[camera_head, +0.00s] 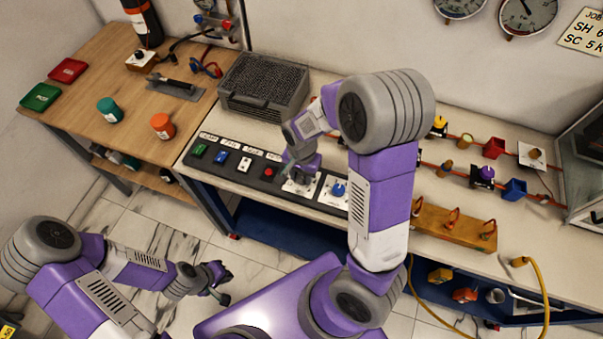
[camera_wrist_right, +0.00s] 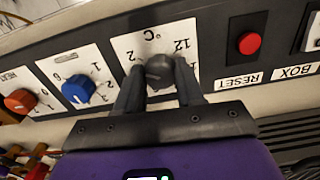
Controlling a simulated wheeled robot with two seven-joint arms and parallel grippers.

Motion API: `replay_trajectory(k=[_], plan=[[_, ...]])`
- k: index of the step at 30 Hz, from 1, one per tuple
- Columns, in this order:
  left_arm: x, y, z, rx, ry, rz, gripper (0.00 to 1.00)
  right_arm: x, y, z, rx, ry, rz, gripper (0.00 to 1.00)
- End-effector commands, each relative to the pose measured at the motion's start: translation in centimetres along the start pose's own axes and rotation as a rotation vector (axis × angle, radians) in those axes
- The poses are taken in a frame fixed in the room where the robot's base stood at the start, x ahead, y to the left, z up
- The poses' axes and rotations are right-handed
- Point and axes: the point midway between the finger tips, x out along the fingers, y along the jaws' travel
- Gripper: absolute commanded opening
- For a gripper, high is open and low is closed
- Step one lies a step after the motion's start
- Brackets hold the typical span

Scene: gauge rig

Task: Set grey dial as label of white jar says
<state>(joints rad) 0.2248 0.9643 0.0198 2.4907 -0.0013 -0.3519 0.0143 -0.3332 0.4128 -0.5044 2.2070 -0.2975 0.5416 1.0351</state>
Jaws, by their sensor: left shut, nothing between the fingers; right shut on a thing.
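The grey dial (camera_wrist_right: 160,72) sits on a white scale plate marked °C. In the right wrist view, the fingers of my right gripper (camera_wrist_right: 159,84) are shut around its knob. In the head view my right gripper (camera_head: 300,172) is at the panel and largely hides this dial. The dial's exact pointer setting cannot be read. My left gripper (camera_head: 217,281) is shut and empty, low over the floor, away from the benches. I cannot make out a white jar or its label in either view.
A blue dial (camera_wrist_right: 78,88) and an orange dial (camera_wrist_right: 20,100) are beside the grey one. A red reset button (camera_wrist_right: 249,43) is on its other side. A teal jar (camera_head: 109,109) and an orange jar (camera_head: 162,125) stand on the wooden bench. A grey box (camera_head: 262,85) stands behind the panel.

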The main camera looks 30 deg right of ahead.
Motion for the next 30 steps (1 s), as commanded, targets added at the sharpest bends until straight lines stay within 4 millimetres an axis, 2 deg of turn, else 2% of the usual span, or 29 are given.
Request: replay_trajectory(k=[30], plan=[[-0.63, 0.24, 0.03, 0.000, 0.000, 0.000, 0.00, -0.06, 0.19, -0.14, -0.935, 0.001, -0.001, 0.07]])
